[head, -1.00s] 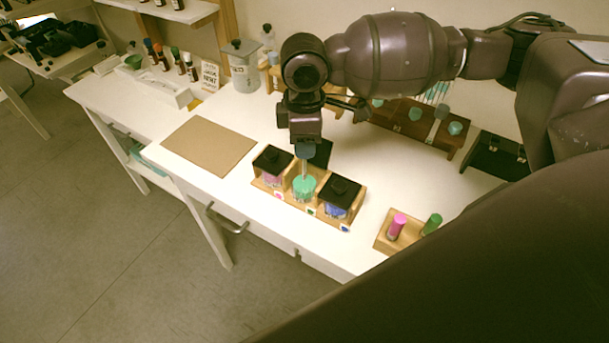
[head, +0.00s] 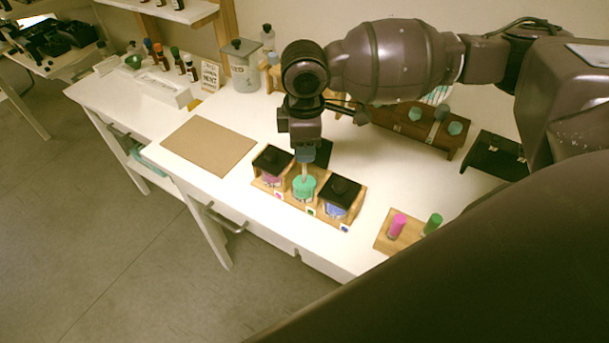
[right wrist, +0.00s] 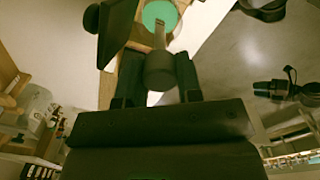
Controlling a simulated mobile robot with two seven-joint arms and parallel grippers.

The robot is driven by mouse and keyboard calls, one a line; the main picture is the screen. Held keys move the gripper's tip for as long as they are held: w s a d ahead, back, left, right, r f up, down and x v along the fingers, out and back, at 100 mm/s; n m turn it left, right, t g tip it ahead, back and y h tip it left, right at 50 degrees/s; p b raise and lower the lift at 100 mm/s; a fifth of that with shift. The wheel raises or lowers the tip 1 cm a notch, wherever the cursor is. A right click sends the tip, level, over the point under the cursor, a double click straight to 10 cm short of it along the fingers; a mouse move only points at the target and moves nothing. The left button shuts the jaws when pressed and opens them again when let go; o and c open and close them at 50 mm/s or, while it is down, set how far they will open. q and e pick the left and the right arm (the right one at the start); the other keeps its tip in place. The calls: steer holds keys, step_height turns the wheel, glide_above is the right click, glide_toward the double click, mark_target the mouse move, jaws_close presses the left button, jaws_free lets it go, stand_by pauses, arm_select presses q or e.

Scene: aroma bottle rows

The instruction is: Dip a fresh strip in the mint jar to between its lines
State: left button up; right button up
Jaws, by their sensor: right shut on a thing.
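My right gripper (head: 304,148) is shut on the grey-teal knob of a pale strip (head: 305,172) and holds it upright over the mint jar (head: 304,188). The jar is open, with green liquid, and stands in the middle of a wooden holder (head: 314,212). In the right wrist view, the jaws (right wrist: 158,85) grip the round knob (right wrist: 160,72), and the strip (right wrist: 160,38) reaches over the green liquid (right wrist: 160,14). The strip's lower end seems to be inside the jar; its depth and lines cannot be made out. My left gripper is not in view.
Black-lidded jars stand on both sides: pink (head: 271,165) left, blue (head: 339,197) right. A dark lid (head: 323,152) is just behind. A dark wooden rack (head: 408,126) with teal knobs stands behind. A block (head: 384,241) with pink and green tubes is at right; a brown mat (head: 208,146) at left.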

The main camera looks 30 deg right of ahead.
steer(key=shift+f, duration=0.45)
stand_by(0.3)
steer(key=shift+f+p, duration=0.15)
steer(key=shift+p, duration=0.45)
stand_by(0.9)
stand_by(0.7)
steer(key=shift+r+p, duration=1.55)
steer(key=shift+p, duration=0.05)
steer(key=shift+r, duration=1.4)
